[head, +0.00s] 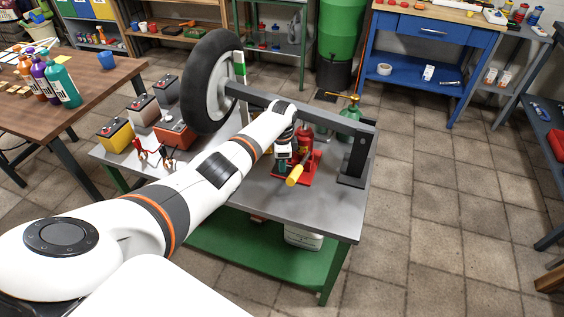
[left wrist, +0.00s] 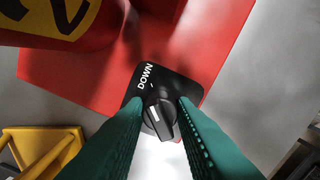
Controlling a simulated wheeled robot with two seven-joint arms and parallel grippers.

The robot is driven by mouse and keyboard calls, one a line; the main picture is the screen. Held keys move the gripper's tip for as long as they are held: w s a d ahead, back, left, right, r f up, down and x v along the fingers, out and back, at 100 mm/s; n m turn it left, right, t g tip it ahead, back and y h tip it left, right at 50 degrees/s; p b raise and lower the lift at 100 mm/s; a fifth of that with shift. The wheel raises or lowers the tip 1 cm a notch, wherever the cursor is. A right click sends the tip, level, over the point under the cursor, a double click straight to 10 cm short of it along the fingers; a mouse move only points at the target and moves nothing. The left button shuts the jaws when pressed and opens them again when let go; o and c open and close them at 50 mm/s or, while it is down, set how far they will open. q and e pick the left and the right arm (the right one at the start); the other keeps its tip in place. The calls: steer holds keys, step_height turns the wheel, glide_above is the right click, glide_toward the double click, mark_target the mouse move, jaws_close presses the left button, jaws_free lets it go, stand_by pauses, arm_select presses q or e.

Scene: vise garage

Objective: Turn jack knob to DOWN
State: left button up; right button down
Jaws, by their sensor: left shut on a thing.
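The red jack (head: 308,160) stands on the grey workbench (head: 340,215); my left arm and gripper hide part of it. In the left wrist view, its red base (left wrist: 90,90) carries a dark plate with the word DOWN (left wrist: 146,76). The black knob (left wrist: 161,118) sits below that word, with a white line on its face pointing up and slightly left. My left gripper (head: 283,166) is at the jack. Its two green fingers (left wrist: 160,125) stand on either side of the knob and are shut on it. My right gripper is not in view.
A yellow handle (head: 295,175) sticks out beside the gripper. A wheel (head: 207,82) on a grey bar (head: 330,114) stands behind my arm. Several batteries (head: 115,135) are at the bench's left.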

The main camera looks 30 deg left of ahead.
arm_select(q)
steer(key=shift+w+r, duration=0.1)
stand_by(0.3)
steer(key=o, duration=1)
step_height(320, 180, up, 12)
steer(key=shift+p, duration=0.4)
